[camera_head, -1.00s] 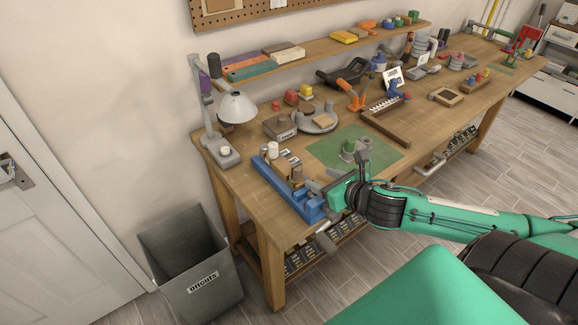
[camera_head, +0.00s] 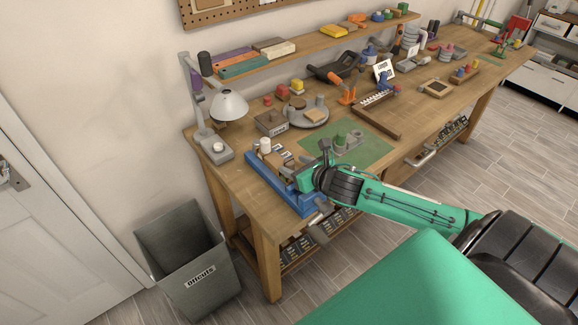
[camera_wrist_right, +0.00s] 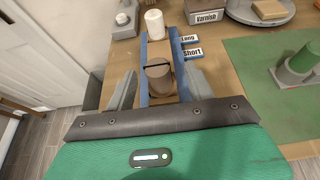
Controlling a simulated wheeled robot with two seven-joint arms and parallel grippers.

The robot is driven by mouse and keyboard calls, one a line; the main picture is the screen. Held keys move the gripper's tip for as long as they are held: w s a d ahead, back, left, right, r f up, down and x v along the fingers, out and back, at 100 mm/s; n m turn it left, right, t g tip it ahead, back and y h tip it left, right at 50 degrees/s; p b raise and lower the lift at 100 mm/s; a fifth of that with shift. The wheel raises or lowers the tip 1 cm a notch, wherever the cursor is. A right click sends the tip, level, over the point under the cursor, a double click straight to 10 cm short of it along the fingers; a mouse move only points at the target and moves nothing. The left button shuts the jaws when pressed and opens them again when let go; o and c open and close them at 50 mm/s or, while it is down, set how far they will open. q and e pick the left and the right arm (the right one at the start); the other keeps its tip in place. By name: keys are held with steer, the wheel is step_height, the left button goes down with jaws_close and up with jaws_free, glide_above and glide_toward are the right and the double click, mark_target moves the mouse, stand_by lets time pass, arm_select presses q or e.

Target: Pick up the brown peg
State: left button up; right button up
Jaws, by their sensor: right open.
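The brown peg (camera_wrist_right: 159,82) stands upright in the blue rack (camera_wrist_right: 144,55), seen in the right wrist view. My right gripper (camera_wrist_right: 160,74) is open, with one finger on each side of the peg and visible gaps between. In the head view my right gripper (camera_head: 296,184) is over the front part of the blue rack (camera_head: 262,172), and hides most of the peg there. A white peg (camera_wrist_right: 154,24) stands farther back in the rack, beside labels reading "Long" and "Short". My left gripper is not in view.
A green mat (camera_head: 362,149) with grey-green cylinders lies right of the rack. A desk lamp (camera_head: 229,105) stands at the left end of the bench. A "Varnish" block (camera_head: 271,123) and a grey round tray (camera_head: 313,118) sit behind. An offcuts bin (camera_head: 181,240) is on the floor.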

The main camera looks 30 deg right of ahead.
mark_target(286, 162)
steer(key=shift+w+a, duration=0.1)
steer(key=shift+w, duration=0.25)
steer(key=p+x, duration=0.2)
steer(key=x, duration=0.1)
steer(key=shift+w+a, duration=0.15)
steer(key=shift+w, duration=0.15)
steer(key=shift+w+f, duration=0.25)
steer(key=shift+f, duration=0.05)
steer(key=c, duration=1)
